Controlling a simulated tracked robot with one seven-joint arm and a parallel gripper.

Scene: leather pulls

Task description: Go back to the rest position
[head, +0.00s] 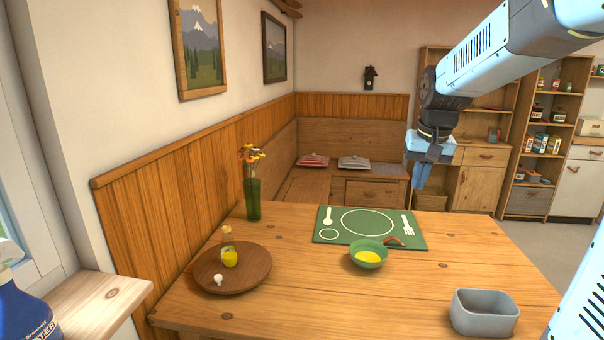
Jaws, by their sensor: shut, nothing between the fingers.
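My gripper (421,176) hangs at the end of my light blue arm in the upper right of the head view. It points down, is shut and holds nothing. It is in the air, above the level of the wooden table (310,305) and apart from it. In the picture it sits above the right end of the green placemat (330,238).
A green bowl with yellow contents (369,256) stands by the placemat's front edge. A grey container (484,312) stands front right. A round wooden tray (208,284) with small items is at left, a green flower vase (252,200) behind it. Shelves (545,135) stand behind right.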

